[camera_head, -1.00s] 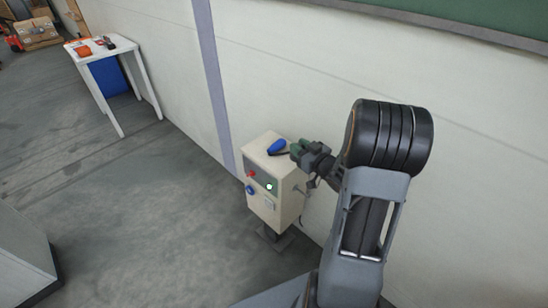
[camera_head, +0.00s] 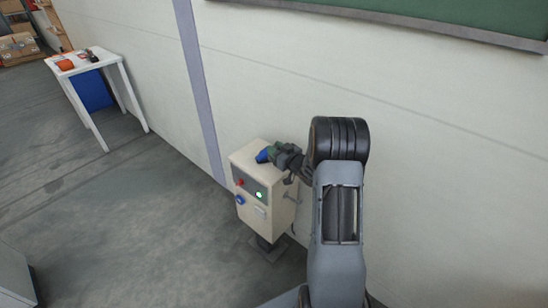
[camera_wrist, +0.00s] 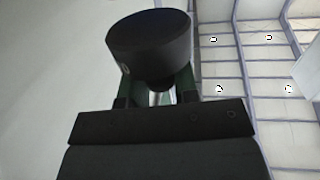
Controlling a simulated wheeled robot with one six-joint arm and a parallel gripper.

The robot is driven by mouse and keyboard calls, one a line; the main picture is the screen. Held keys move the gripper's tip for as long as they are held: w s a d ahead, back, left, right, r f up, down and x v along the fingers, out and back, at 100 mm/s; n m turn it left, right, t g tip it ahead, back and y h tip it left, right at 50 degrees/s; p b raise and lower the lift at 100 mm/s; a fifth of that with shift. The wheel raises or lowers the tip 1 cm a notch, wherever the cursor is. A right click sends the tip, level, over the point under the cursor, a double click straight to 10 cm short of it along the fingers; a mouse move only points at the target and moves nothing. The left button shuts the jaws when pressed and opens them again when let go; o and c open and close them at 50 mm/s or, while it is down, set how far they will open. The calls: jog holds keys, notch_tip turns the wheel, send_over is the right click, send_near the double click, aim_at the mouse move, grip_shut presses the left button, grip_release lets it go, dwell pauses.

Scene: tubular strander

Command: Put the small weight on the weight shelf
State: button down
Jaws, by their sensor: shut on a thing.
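My gripper (camera_head: 271,153) is over the top of the cream control box, its jaws shut on the small weight. The weight (camera_head: 263,156) shows as a blue piece at the fingertips in the head view. In the wrist view the weight (camera_wrist: 150,38) is a dark, short, wide cylinder with a narrower neck between the green fingers. I cannot tell whether it touches the box top. No weight shelf can be made out in these views.
The cream control box (camera_head: 262,213) stands by the wall on a post, with a red button, a blue knob and a lit green lamp. A white table (camera_head: 80,62) with small items stands at upper left, a blue bin (camera_head: 92,92) beneath it. The floor between is clear.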

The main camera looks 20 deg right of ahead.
jog(key=shift+w+f, duration=0.25)
jog(key=shift+w+a+f, duration=0.1)
jog(key=shift+w+f, duration=0.05)
jog(key=shift+f, duration=0.75)
jog(key=shift+w+f, duration=0.1)
jog(key=shift+f, duration=0.75)
jog(key=shift+f, duration=0.1)
jog(key=c, duration=1.3)
grip_release()
jog(key=shift+f+b, duration=0.2)
jog(key=shift+b, duration=0.1)
jog(key=shift+c, duration=0.2)
jog(key=o, duration=0.5)
jog(key=shift+r, duration=0.1)
